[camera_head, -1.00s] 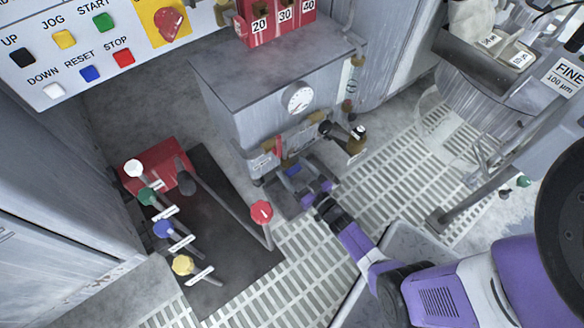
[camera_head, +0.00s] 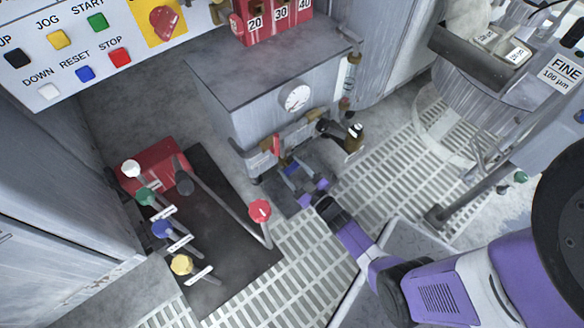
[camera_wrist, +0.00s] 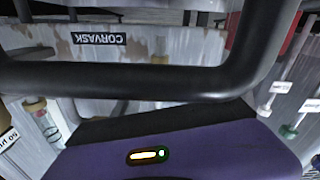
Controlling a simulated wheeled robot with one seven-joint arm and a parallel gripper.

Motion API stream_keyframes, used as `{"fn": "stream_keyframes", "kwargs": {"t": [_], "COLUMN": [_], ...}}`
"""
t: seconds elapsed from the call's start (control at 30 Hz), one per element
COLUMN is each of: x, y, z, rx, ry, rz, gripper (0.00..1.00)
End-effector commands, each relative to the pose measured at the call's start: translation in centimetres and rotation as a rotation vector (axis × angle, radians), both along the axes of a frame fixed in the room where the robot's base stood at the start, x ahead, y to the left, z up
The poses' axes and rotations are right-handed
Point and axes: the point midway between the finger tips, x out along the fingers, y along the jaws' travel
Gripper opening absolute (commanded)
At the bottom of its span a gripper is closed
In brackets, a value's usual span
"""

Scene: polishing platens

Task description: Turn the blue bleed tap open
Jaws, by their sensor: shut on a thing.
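The blue bleed tap (camera_head: 291,168) is low on the front of the grey cabinet (camera_head: 240,70), below the round gauge. My gripper (camera_head: 311,190) reaches it from the lower right in the head view, with its purple fingertips at the tap. The fingers are shut on the blue tap, though the contact is small and partly covered by the fingers. In the wrist view my purple gripper body (camera_wrist: 180,150) fills the bottom; the tap and fingertips are hidden there. The tap's exact angle is hard to tell.
A red-handled tap (camera_head: 276,145) and a dark fitting (camera_head: 350,138) sit close by on the cabinet front. Left, a red block (camera_head: 150,165) carries coloured-knob levers; the long red-knob lever (camera_head: 260,210) reaches toward my gripper. Pale floor grating (camera_head: 310,250) lies below.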

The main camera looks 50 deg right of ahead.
Motion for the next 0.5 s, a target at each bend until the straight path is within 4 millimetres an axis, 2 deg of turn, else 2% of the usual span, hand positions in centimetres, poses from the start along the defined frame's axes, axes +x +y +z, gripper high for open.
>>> {"fn": "stream_keyframes", "kwargs": {"t": [0.2,0.5], "x": [0.05,0.02], "y": [0.13,0.15], "z": [0.02,-0.01], "rx": [-0.131,-0.231], "ry": [0.036,0.065], "rz": [0.002,0.001], "gripper": [0.1,0.1]}}
